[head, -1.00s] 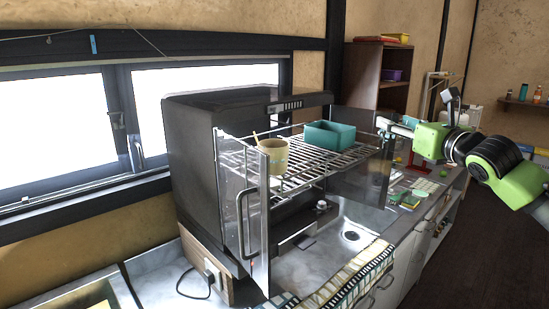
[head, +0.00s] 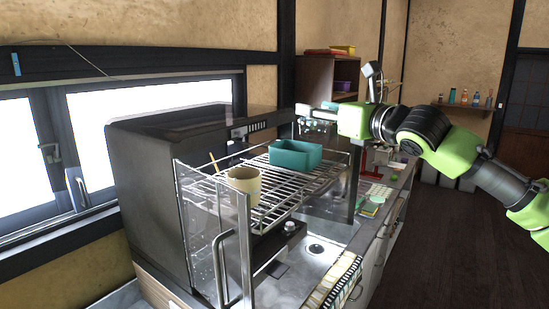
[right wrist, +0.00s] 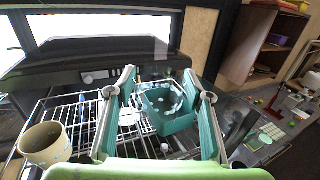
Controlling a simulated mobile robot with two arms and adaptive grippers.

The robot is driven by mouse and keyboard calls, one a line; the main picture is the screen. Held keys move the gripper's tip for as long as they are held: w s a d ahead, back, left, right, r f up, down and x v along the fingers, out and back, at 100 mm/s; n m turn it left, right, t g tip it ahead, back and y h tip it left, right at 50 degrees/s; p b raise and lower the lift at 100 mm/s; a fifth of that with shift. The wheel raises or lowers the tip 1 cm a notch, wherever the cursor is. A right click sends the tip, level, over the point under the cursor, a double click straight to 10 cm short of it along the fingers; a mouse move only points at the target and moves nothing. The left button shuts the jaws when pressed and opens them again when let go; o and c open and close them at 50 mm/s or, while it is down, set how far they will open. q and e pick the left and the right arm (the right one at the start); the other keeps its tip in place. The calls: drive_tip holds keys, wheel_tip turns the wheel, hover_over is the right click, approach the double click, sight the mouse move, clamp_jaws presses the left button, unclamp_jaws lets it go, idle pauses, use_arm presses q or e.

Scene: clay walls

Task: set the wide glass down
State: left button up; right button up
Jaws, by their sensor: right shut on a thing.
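My right gripper (head: 312,117) hangs above the far part of a wire rack, over and behind a teal box, in the head view. In the right wrist view its two fingers (right wrist: 160,105) stand apart, shut on the wide glass (right wrist: 160,146), a clear thing with pale spots that is hard to make out. The teal box (head: 294,155) shows through and behind it; it also shows in the wrist view (right wrist: 172,122). The wire rack (head: 276,204) is pulled out level from a dark cabinet. My left gripper is not in view.
A beige cup (head: 245,186) with a stick in it stands on the rack's near left part. Glass doors (head: 231,255) stand open at the near side. A sink (head: 316,249) lies below. Bare rack shows between the cup and the teal box.

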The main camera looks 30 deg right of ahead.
drive_tip(key=a+f+p, duration=0.1)
drive_tip(key=a+f, duration=0.2)
drive_tip(key=w+a+f+p, duration=0.1)
drive_tip(key=a+f+p, duration=0.1)
drive_tip(key=a+f, duration=0.1)
drive_tip(key=a+f+p, duration=0.2)
drive_tip(key=a+f, duration=0.1)
drive_tip(key=f, duration=0.1)
drive_tip(key=shift+w+a+f, duration=0.1)
drive_tip(key=shift+w, duration=0.3)
drive_tip(key=shift+f, duration=0.3)
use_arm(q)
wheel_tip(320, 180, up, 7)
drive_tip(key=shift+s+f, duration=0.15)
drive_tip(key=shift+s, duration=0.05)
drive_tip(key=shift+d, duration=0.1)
use_arm(e)
drive_tip(key=o, duration=1.2)
drive_tip(key=shift+f, duration=0.1)
drive_tip(key=shift+s, duration=0.1)
